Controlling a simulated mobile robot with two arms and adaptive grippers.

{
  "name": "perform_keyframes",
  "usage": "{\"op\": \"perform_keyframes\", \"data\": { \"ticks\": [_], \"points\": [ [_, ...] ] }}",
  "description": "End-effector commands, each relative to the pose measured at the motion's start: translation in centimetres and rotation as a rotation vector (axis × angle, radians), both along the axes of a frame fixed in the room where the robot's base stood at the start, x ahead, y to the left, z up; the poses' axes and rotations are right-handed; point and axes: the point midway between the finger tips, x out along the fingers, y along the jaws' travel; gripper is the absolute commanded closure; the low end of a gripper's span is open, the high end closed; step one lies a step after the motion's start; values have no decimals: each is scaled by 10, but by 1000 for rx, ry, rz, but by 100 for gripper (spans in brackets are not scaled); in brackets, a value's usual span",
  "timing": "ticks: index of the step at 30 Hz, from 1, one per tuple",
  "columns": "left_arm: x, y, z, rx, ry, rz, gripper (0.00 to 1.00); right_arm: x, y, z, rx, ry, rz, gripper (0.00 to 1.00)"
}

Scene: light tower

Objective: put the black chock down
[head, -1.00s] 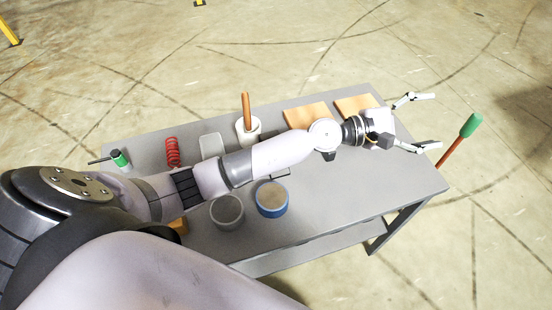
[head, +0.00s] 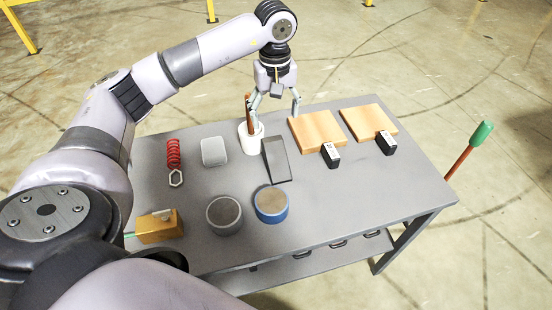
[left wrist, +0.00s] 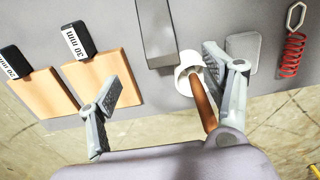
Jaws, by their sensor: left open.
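The black chock (head: 276,158), a dark grey wedge, lies on the grey table between the white cup and a wooden board. It also shows at the top of the left wrist view (left wrist: 155,32), beyond the fingers. My left gripper (head: 274,113) points down above the table's far edge, behind the chock and apart from it. Its fingers are open with nothing between them; they also show in the left wrist view (left wrist: 163,82). My right gripper is not in view.
The white cup (head: 250,143) holds a brown stick close to one left finger. Two wooden boards (head: 317,130) with black labelled blocks (head: 331,155) lie to the right. Two round tins (head: 271,204) stand in front. The table's front right (head: 370,195) is clear.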

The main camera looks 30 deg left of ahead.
Motion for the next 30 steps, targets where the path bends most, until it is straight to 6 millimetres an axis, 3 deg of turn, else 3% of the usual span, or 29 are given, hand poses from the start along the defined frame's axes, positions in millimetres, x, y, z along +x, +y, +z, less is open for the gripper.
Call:
{"op": "perform_keyframes", "data": {
  "ticks": [12, 21, 30],
  "points": [
    [-1, -2, -88, -4, 5, -3, 27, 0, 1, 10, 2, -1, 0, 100],
    [1, -1, -112, -4, 2, -1, 27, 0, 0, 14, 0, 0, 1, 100],
    [3, 1, -153, -5, 2, -3, 27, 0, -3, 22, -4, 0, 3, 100]
  ]
}}
